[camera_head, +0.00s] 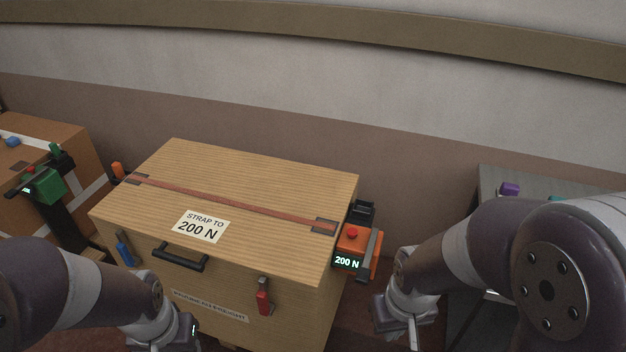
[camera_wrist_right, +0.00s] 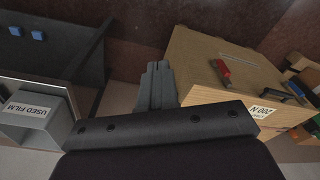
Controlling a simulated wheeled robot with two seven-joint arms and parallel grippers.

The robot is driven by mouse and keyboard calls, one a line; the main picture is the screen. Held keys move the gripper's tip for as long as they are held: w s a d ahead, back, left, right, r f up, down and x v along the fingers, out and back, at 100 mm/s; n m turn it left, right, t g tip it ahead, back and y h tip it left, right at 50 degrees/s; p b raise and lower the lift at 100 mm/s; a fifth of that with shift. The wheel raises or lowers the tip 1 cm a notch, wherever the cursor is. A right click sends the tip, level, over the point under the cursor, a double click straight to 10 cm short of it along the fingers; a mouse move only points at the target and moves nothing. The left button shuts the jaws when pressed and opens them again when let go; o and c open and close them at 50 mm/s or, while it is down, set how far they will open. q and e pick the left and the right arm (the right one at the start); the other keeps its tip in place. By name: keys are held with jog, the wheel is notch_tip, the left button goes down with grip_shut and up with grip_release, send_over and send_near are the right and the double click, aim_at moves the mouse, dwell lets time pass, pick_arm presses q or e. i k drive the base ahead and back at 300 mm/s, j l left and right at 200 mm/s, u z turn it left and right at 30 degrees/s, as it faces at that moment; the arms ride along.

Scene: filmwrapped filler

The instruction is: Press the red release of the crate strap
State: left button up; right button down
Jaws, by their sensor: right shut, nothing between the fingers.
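The wooden crate (camera_head: 260,180) stands in the middle of the head view, with a reddish strap (camera_head: 230,203) across its lid. At the strap's right end an orange tensioner (camera_head: 372,262) hangs at the crate's side. The red release (camera_head: 352,233) is a round button on its top, and its display (camera_head: 346,262) reads 200 N. My right gripper (camera_head: 412,338) is shut and empty, lower right of the tensioner and apart from it. In the right wrist view its fingers (camera_wrist_right: 156,86) are together, beside the crate (camera_wrist_right: 200,60). My left gripper (camera_head: 182,334) is at the bottom edge, its fingertips cut off.
The crate front has a black handle (camera_head: 181,258), a red latch (camera_head: 263,297) and a blue latch (camera_head: 124,250). A brown carton (camera_head: 82,148) and a green tool (camera_head: 44,185) stand left. A grey table (camera_head: 490,178) is right. A bin labelled USED FILM (camera_wrist_right: 55,130) shows too.

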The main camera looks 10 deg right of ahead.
aim_at(352, 232)
jog(key=i+u, duration=0.1)
jog(key=i, duration=0.4)
jog(key=i+l+u, duration=0.1)
jog(key=i, duration=0.4)
